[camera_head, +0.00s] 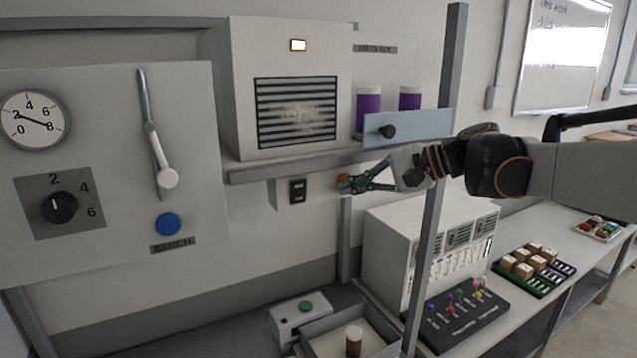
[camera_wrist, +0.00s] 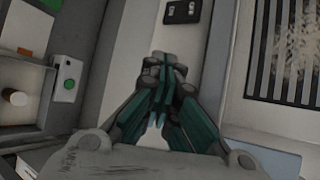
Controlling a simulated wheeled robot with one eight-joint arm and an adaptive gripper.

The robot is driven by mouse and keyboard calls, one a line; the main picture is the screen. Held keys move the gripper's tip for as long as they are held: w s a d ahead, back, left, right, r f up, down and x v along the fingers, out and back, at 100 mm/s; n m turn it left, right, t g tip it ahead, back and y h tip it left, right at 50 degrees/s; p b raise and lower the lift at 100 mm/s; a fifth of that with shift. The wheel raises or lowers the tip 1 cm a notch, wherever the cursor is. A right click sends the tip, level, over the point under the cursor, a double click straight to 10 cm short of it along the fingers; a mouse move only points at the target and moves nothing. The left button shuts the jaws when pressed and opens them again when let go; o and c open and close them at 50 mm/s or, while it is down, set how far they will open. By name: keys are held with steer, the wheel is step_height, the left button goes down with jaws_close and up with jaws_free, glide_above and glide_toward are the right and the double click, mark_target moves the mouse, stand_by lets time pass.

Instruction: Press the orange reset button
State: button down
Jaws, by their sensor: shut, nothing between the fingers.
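No button that I can surely call the orange reset button shows. A small orange-rimmed lit rectangle (camera_head: 298,45) is high on the front of the white vented cabinet (camera_head: 240,85) in the head view; I cannot tell whether it is a button or a lamp. My gripper (camera_head: 343,184) is shut and empty, below the shelf, well below and right of that rectangle.
The shelf (camera_head: 290,166) juts out above my gripper, with a blue-grey drawer (camera_head: 415,128) above it. An upright post (camera_head: 430,230) stands close to my arm. A box with a green button (camera_head: 306,306) sits below. A panel with a blue button (camera_head: 168,224) is at left.

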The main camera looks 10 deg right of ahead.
steer(key=shift+w+a, duration=0.15)
steer(key=shift+w, duration=0.3)
stand_by(0.6)
steer(key=shift+s, duration=0.15)
steer(key=shift+s+d, duration=0.2)
steer(key=shift+s, duration=0.55)
steer(key=s, duration=0.1)
steer(key=s+d, duration=0.1)
steer(key=s, duration=0.3)
steer(key=shift+d, duration=0.25)
steer(key=shift+w, duration=0.25)
stand_by(0.5)
